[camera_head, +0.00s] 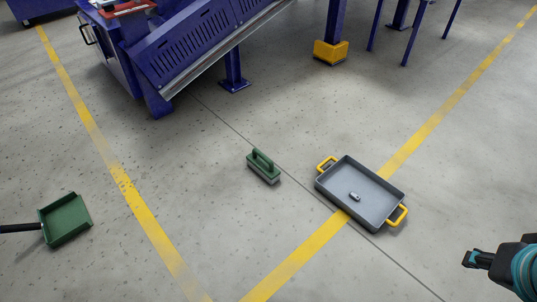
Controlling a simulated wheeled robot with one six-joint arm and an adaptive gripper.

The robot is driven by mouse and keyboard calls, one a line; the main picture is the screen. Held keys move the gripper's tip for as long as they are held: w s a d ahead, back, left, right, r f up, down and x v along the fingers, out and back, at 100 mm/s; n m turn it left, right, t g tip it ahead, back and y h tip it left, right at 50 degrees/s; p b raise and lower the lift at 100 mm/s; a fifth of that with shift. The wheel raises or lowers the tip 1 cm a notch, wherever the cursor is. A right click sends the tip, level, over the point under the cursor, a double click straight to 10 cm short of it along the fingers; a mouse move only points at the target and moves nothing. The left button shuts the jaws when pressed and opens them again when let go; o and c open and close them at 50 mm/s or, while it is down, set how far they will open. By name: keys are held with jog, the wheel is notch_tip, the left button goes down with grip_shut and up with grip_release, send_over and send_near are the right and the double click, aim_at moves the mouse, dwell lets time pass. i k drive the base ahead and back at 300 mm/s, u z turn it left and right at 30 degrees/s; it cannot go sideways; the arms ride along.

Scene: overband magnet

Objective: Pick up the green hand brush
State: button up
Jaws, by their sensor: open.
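The green hand brush (263,168) lies on the concrete floor near the middle of the head view. Its arched handle is on top and its block rests on the floor. My gripper (470,259) is at the lower right edge of the view, well to the right of the brush and apart from it. Its jaws are open, with nothing seen between them. Part of my wrist is cut off by the picture edge.
A grey tray (335,181) with yellow handles stands right of the brush, a small metal piece (355,196) inside. A green dustpan (65,219) lies at the left. A blue machine (190,50) and a post with a yellow foot (331,51) stand behind. Floor around the brush is clear.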

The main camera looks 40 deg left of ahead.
aim_at(262, 164)
jog(key=u, duration=0.6)
jog(key=i, duration=0.9)
jog(key=u, duration=1.1)
jog(key=i, duration=0.3)
jog(key=u, duration=0.3)
